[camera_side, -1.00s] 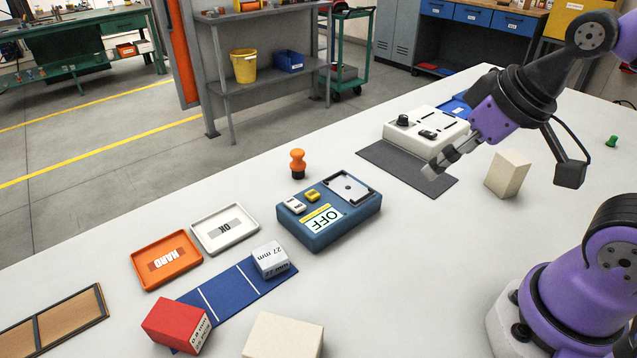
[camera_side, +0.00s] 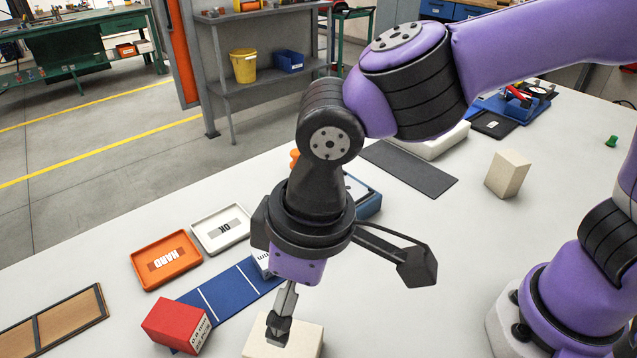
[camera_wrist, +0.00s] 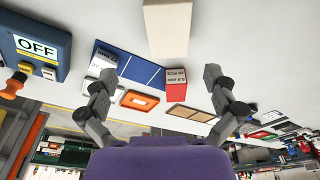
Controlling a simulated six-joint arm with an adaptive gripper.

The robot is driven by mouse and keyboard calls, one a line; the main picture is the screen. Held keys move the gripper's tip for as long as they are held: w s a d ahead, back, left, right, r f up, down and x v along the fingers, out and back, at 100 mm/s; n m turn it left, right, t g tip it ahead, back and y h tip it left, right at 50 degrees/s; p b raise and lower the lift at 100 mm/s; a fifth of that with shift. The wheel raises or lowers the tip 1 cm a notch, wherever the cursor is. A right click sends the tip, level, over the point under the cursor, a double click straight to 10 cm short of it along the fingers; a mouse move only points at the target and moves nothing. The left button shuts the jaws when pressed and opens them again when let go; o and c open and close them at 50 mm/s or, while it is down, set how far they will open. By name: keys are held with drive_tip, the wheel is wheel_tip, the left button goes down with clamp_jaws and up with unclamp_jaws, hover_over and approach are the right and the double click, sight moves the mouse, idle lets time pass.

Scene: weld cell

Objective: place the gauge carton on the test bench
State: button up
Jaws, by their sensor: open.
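My gripper (camera_side: 280,328) points down in front of a beige block in the side view. In the wrist view its two fingers (camera_wrist: 158,78) are spread apart with nothing held. A pale grey carton marked 27 mm (camera_side: 261,264) sits at the right end of the blue mat, mostly hidden by my wrist. It also shows beside the left finger in the wrist view (camera_wrist: 103,62). A red carton marked 0.8 mm (camera_side: 176,322) stands at the mat's other end. The blue device (camera_side: 371,206) is mostly hidden behind my arm; its OFF label shows in the wrist view (camera_wrist: 35,47). I cannot tell which carton is the gauge one.
One beige block (camera_side: 300,338) is at the front edge of the picture, another (camera_side: 507,175) at right. An orange HARD tray (camera_side: 165,260) and a white OK tray (camera_side: 220,229) lie behind the blue mat (camera_side: 225,297). A dark mat (camera_side: 410,168) lies farther back.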

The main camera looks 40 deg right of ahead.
sight(291, 341)
drive_tip(key=f, duration=0.2)
drive_tip(key=a+f, duration=0.1)
drive_tip(key=f, duration=0.2)
drive_tip(key=shift+a, duration=0.1)
drive_tip(key=shift+w+a+f, duration=0.15)
drive_tip(key=shift+f, duration=1.3)
drive_tip(key=shift+w+a+f, duration=0.15)
drive_tip(key=shift+f, duration=1.25)
drive_tip(key=shift+f, duration=0.25)
drive_tip(key=shift+c, duration=0.4)
drive_tip(key=c, duration=1.3)
drive_tip(key=shift+o, duration=0.2)
drive_tip(key=r, duration=1)
drive_tip(key=shift+w+d+r, duration=0.1)
drive_tip(key=shift+w+d, duration=0.2)
drive_tip(key=shift+w, duration=0.1)
drive_tip(key=w+d+r+m, duration=0.2)
drive_tip(key=d, duration=0.6)
drive_tip(key=w+d+r+m, duration=0.2)
drive_tip(key=d+r, duration=0.1)
drive_tip(key=d, duration=0.6)
drive_tip(key=w+d+r+m+h, duration=0.1)
drive_tip(key=d+r+m, duration=0.1)
drive_tip(key=d, duration=0.7)
drive_tip(key=shift+w+r+m, duration=0.35)
drive_tip(key=shift+w+m, duration=0.05)
